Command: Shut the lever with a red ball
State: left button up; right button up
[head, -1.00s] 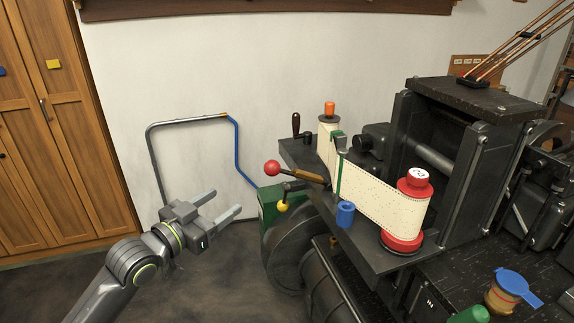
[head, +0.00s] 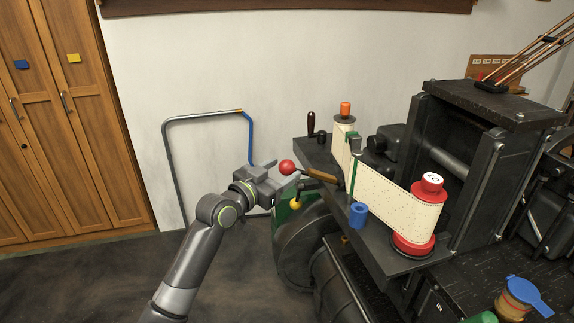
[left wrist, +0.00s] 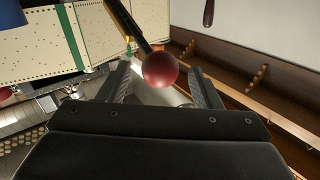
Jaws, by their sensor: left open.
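My right gripper is not in view.
A lever with a yellow ball (head: 295,204) is just below the red one. A blue cylinder (head: 358,215), a red spool (head: 428,190) and punched paper tape (head: 392,205) are on the machine to the right. The floor left of my arm is clear.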

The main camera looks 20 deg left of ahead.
aim_at(315, 176)
pick_arm(q)
jog(key=shift+x, duration=1.4)
grip_shut()
jog(key=shift+w+r, duration=0.1)
